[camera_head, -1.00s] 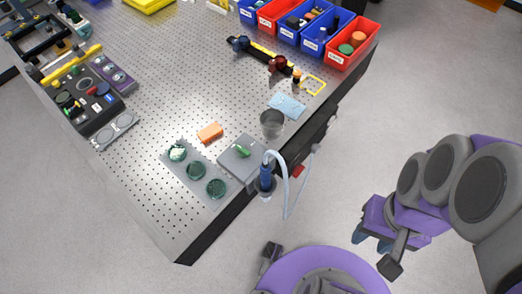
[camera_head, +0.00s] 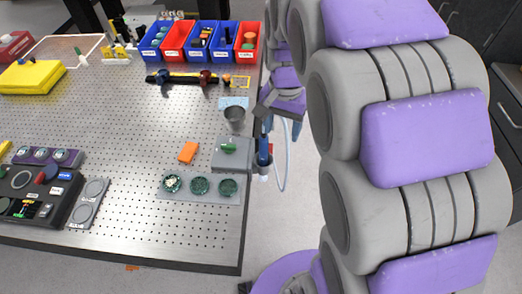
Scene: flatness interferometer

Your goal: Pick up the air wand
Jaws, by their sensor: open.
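The air wand (camera_head: 264,150) is blue and stands upright in a small holder at the table's right edge. A pale hose (camera_head: 284,165) loops out beside it over the floor. My gripper (camera_head: 282,126) is open, with its blue fingers pointing down, just beyond and slightly right of the wand in the head view. The fingers look empty and overlap the upper hose in the picture. I cannot tell the exact gap between fingers and wand.
A grey box with a green knob (camera_head: 229,150) sits left of the wand. A grey cup (camera_head: 235,116), an orange block (camera_head: 188,152) and a plate with dark green discs (camera_head: 200,198) are nearby. Colored bins (camera_head: 172,55) line the back. My arm fills the right side.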

